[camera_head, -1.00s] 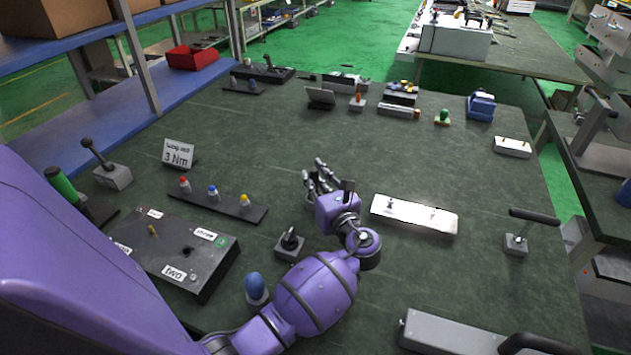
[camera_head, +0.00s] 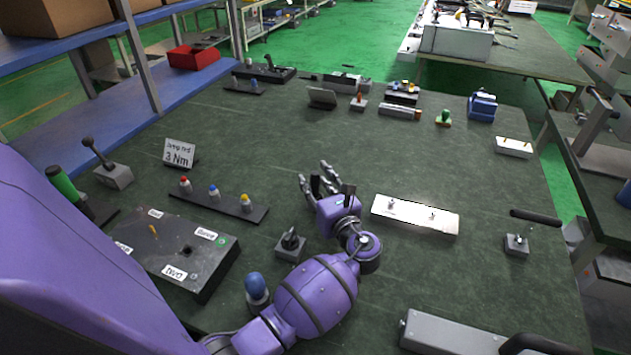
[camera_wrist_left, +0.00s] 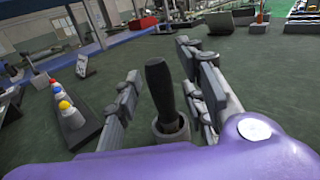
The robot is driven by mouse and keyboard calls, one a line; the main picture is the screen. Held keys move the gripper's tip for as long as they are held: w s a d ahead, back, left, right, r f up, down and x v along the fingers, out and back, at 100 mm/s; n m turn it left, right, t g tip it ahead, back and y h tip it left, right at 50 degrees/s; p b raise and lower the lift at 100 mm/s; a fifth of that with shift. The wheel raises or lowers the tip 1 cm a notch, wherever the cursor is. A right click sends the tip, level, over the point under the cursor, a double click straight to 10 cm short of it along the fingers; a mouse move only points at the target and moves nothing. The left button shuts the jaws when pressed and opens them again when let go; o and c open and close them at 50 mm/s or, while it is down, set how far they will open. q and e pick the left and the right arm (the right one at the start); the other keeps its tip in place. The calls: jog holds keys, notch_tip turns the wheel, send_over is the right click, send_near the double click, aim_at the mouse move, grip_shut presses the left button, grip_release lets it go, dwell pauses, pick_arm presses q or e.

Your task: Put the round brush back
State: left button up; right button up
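My left gripper (camera_head: 316,174) is low over the middle of the green table, left of a white plate. In the left wrist view its fingers (camera_wrist_left: 162,88) are spread, with a gap on each side of an upright black handle (camera_wrist_left: 161,82). The handle stands in a round grey cup (camera_wrist_left: 171,128); it looks like the round brush, but its bristles are hidden. In the head view a dark piece (camera_head: 348,188) beside the fingers seems to be this handle. My right gripper is not in view.
The white plate (camera_head: 414,215) with small pegs lies to the right. A strip (camera_head: 218,204) with red, blue and yellow knobs, a labelled dark box (camera_head: 170,247) and a black-knobbed block (camera_head: 290,243) are to the left.

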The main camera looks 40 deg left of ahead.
pick_arm(q)
jog(key=p+v, duration=0.1)
jog(key=v, duration=0.4)
jog(key=p+v, duration=0.1)
jog(key=v, duration=0.4)
jog(key=shift+s+d+r+p, duration=0.15)
jog(key=shift+d+r+p, duration=0.05)
jog(key=shift+p, duration=0.1)
jog(key=shift+s+d+f, duration=0.1)
jog(key=shift+s+d, duration=0.25)
jog(key=shift+d, duration=0.3)
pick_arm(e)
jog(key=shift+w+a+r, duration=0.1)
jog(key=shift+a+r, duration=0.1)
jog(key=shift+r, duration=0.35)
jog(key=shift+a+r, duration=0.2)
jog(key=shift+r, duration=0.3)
pick_arm(q)
jog(key=shift+s+f, duration=0.1)
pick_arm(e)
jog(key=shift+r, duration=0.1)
